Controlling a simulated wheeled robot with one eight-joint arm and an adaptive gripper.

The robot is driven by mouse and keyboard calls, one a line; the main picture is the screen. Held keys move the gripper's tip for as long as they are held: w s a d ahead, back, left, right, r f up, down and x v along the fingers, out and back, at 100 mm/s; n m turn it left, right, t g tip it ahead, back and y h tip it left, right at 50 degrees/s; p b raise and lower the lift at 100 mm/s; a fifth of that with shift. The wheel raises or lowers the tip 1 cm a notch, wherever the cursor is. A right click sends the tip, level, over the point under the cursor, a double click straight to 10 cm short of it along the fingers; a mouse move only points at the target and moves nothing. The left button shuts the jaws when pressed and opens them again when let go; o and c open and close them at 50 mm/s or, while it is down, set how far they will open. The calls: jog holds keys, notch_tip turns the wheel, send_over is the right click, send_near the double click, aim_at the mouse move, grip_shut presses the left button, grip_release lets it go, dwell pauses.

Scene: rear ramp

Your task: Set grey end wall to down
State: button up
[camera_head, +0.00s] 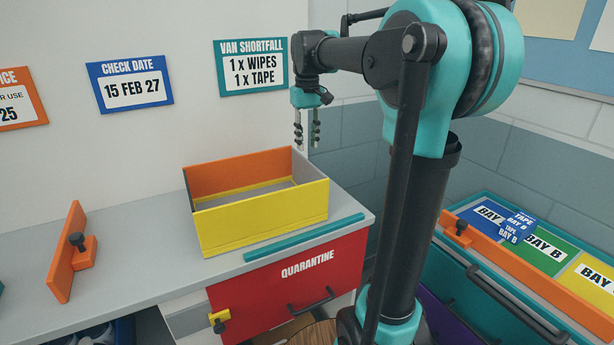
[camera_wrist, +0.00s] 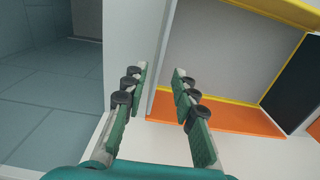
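The open box on the counter has an orange back wall (camera_head: 235,174), a yellow front wall (camera_head: 262,215) and a grey end wall (camera_head: 309,168) at its right end, standing upright. In the wrist view, the grey end wall's edge (camera_wrist: 163,62) runs between my finger lines. My gripper (camera_head: 307,147) points down at the back right corner of the box. It is open and empty, with a clear gap between its fingertips (camera_wrist: 160,72). I cannot tell whether the fingertips reach below the wall's top edge.
A teal strip (camera_head: 305,237) lies along the counter's front, before the box. An orange bracket with a dark knob (camera_head: 77,243) stands on the left. The red quarantine drawer (camera_head: 320,285) is below. Blue tape boxes (camera_head: 517,226) sit on the right unit.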

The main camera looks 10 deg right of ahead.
aim_at(307, 176)
notch_tip(307, 176, down, 12)
jog(key=shift+f, duration=0.1)
jog(key=shift+c, duration=0.3)
grip_shut()
dwell(0.3)
